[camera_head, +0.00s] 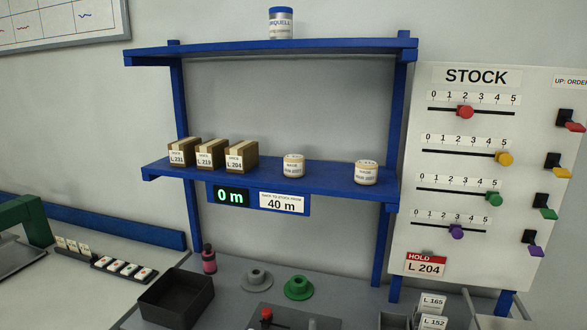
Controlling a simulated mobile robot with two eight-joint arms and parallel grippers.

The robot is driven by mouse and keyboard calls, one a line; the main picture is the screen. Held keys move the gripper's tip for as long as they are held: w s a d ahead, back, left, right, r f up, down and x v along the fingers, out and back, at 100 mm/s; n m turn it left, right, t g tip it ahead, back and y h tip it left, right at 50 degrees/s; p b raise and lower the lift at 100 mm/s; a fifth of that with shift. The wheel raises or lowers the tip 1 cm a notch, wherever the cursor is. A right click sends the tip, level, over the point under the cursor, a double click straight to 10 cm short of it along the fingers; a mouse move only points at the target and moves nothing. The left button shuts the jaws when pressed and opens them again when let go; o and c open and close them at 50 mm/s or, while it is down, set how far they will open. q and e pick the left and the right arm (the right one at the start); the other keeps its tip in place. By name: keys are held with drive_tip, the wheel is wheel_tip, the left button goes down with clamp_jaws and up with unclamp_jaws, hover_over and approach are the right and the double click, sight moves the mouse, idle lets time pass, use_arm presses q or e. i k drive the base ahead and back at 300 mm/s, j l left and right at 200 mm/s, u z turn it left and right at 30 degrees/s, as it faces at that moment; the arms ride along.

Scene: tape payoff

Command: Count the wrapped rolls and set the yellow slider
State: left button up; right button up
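Two cream wrapped rolls with labels stand apart on the blue middle shelf: the left roll (293,167) and the right roll (366,173). The yellow slider (504,158) is on the second track of the white STOCK board (435,190), at about the 5 mark. The red slider (465,112) is at about 2, the green slider (494,199) at about 5 and the purple slider (456,231) at about 3. Neither of my grippers shows in the head view.
Three brown boxes (240,156) stand left of the rolls; a red HOLD card (425,263) reads L 204. Colored levers, including a yellow one (561,171), line the board's right side. A display (230,197) reads 0 m. A black tray (176,299) sits below.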

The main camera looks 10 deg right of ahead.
sight(504, 159)
drive_tip(key=z, duration=1.45)
